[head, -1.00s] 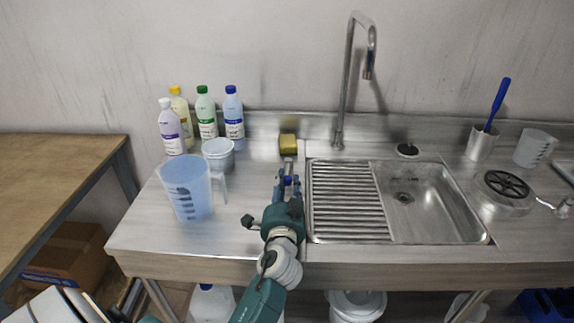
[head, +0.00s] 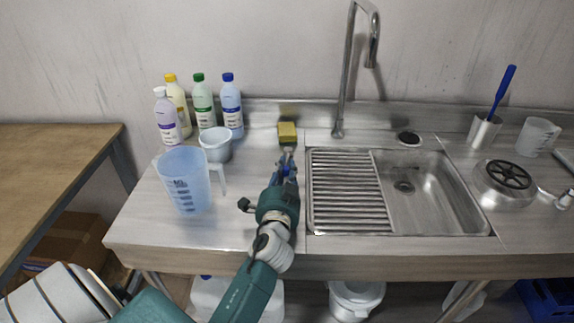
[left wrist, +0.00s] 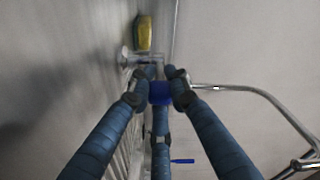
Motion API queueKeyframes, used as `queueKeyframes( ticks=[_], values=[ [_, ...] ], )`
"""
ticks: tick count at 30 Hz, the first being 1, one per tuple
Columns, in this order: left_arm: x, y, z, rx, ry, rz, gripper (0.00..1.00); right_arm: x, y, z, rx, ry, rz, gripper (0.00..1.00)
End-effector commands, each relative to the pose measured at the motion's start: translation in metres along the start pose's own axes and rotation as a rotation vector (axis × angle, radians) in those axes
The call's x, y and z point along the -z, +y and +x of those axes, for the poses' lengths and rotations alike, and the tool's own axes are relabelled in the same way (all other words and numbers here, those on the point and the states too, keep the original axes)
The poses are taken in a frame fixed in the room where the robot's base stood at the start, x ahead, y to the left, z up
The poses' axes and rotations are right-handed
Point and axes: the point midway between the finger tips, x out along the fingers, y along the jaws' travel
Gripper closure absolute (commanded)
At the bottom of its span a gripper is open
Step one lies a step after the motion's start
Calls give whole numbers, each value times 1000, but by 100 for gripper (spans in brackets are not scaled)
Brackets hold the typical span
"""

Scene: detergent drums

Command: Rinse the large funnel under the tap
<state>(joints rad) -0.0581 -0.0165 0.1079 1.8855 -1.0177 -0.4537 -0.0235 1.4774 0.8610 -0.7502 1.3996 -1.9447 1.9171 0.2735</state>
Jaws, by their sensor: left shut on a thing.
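My left gripper (head: 286,168) is over the counter, just left of the sink (head: 436,165), with its fingers shut. In the left wrist view the fingertips (left wrist: 158,84) close around a small blue thing (left wrist: 160,94). A thin metal part shows just beyond the fingertips towards the yellow sponge (head: 287,132); I cannot tell whether it belongs to the held thing. I cannot make out a large funnel for certain in either view. The tap (head: 345,75) rises behind the sink; no water is seen running from it. My right gripper is out of view.
A translucent blue jug (head: 186,180), a white tub (head: 216,144) and several bottles (head: 203,102) stand left of my gripper. Right of the sink are a round steel thing with a black top (head: 503,180), a brush in a steel cup (head: 482,132) and a clear jug (head: 537,137).

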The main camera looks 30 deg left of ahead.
Motion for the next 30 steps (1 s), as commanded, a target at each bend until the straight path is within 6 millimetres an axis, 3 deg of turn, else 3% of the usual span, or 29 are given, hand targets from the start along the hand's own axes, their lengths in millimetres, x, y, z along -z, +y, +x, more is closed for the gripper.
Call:
queueKeyframes(
  ticks=[1,6,19,20,21,30],
  values=[
    [0,-8,0,-22,30,11,100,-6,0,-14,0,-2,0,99],
    [-7,-10,1,-84,124,8,100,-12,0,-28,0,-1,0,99],
    [-10,-10,1,-105,161,0,100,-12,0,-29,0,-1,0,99],
    [-10,-10,1,-105,161,0,80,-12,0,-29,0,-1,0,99],
    [-10,-10,1,-105,161,0,72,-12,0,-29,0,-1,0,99],
    [-11,-9,0,-107,160,0,72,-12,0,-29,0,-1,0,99]
  ],
)
